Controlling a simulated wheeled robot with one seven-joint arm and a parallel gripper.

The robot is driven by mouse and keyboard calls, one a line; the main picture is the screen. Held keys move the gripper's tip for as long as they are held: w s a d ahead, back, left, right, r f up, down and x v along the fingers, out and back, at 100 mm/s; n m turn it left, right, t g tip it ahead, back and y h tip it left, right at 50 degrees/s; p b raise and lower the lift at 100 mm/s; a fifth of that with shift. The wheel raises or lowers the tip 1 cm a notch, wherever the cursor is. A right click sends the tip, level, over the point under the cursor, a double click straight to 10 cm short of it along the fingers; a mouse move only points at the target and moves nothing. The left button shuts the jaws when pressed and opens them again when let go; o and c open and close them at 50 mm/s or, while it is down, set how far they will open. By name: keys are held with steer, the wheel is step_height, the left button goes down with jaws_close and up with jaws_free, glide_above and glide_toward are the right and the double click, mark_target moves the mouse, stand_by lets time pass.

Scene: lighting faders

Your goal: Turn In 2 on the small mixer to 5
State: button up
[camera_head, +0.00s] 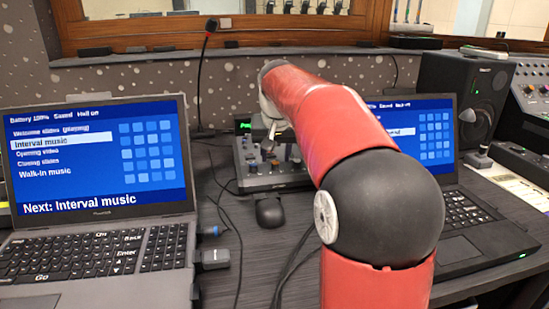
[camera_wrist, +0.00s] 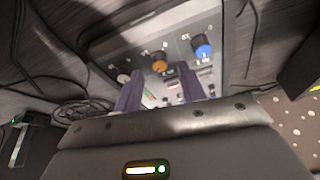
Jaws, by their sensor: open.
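The small mixer (camera_head: 246,178) stands at the back middle of the desk, partly hidden behind my red arm. In the wrist view, its grey panel (camera_wrist: 118,48) carries a pale knob (camera_wrist: 123,77), an orange knob (camera_wrist: 160,64) and a blue knob (camera_wrist: 203,51) in a row. The labels are too small to read, so I cannot tell which knob is In 2 or its setting. My gripper (camera_wrist: 157,82) is open over the panel. Its two dark fingers are apart, with the orange knob showing beyond the gap between them. I see no contact with a knob.
A laptop (camera_head: 95,200) stands at the left and another (camera_head: 445,150) at the right, behind my arm. A black mouse (camera_head: 269,211) lies in front of the mixer. Cables (camera_head: 228,215) run across the desk. A speaker (camera_head: 460,85) stands at the back right.

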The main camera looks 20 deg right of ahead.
steer(key=shift+x, duration=1.1)
jaws_close()
steer(key=shift+n, duration=0.3)
steer(key=n, duration=0.2)
steer(key=n+y, duration=0.1)
steer(key=n, duration=0.2)
steer(key=shift+d+n+y, duration=0.1)
steer(key=shift+n+y, duration=0.2)
steer(key=n+y, duration=0.1)
steer(key=n, duration=0.3)
steer(key=shift+n, duration=0.3)
